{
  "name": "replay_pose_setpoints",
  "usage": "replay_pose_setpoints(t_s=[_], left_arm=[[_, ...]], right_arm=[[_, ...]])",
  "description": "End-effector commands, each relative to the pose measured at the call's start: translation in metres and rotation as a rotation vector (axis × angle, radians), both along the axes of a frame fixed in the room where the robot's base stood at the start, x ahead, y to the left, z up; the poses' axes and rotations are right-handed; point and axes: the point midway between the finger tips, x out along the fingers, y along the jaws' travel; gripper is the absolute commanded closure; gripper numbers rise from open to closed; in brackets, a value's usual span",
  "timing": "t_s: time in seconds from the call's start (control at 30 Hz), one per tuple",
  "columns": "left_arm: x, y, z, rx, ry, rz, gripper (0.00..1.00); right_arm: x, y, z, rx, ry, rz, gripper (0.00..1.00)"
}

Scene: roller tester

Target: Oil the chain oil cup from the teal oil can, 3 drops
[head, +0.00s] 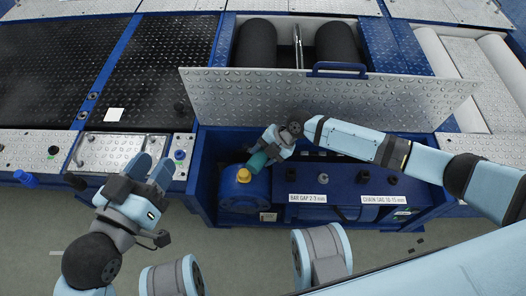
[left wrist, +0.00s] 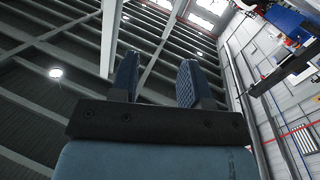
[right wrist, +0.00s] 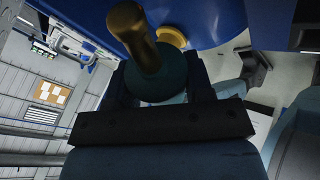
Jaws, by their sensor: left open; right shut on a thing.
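The teal oil can (head: 257,162) is held in my right gripper (head: 268,152), above the blue trough below the raised plate. In the right wrist view the can (right wrist: 165,82) sits between the fingers, with its brass spout (right wrist: 132,32) pointing away from the gripper. A yellow round cup (head: 243,175) tops a blue rounded housing just left of the can; I cannot tell for sure that it is the chain oil cup. The cup (right wrist: 171,37) shows beside the spout; contact cannot be told. My left gripper (head: 152,170) is open and empty, its fingers (left wrist: 158,78) pointing up.
A tilted chequered plate (head: 330,100) stands open behind my right gripper. Labels for bar gap (head: 307,198) and chain sag (head: 383,199) are on the blue frame. Dark rollers (head: 256,43) lie behind the plate.

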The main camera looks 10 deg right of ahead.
Motion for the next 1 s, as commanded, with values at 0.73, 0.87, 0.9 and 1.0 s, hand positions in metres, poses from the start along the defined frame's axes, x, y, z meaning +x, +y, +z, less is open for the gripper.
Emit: replay_pose_setpoints(t_s=[0.73, 0.87, 0.9, 1.0], left_arm=[[0.001, -0.006, 0.035, 0.002, 0.026, -0.006, 0.57], [0.001, -0.005, 0.041, 0.003, 0.026, -0.006, 0.57], [0.001, -0.005, 0.041, 0.003, 0.026, -0.006, 0.57], [0.001, -0.005, 0.040, 0.003, 0.025, -0.006, 0.57]], right_arm=[[0.000, 0.000, 0.075, 0.001, -0.001, 0.001, 0.86], [0.000, 0.000, 0.083, 0.001, 0.001, 0.000, 0.86], [0.000, 0.000, 0.084, 0.001, 0.001, 0.000, 0.86], [0.000, 0.000, 0.083, 0.001, 0.001, 0.000, 0.86]])
